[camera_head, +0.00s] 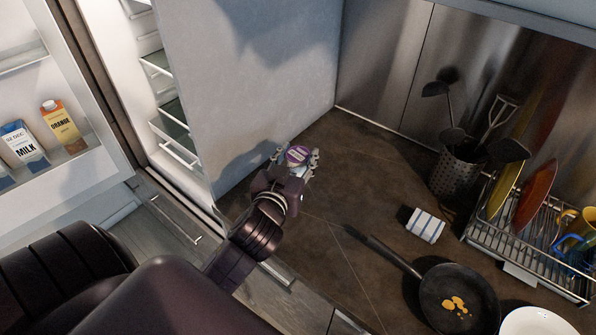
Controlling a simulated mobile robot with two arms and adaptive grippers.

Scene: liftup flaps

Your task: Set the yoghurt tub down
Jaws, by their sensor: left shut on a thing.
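The yoghurt tub (297,154) is small, with a purple and white lid, and shows near the middle of the head view. My left gripper (297,160) is shut on the tub, with a finger on either side of it. The tub appears over the dark countertop (340,190), close to the grey side panel by the fridge. I cannot tell whether its base touches the counter. The tub's lower part is hidden by the gripper. My right gripper is not in view.
A pan (458,298) with yellow bits, a striped cloth (426,225), a utensil holder (457,170) and a dish rack (530,245) stand to the right. The open fridge door (75,165) is at left. Counter right of the tub is clear.

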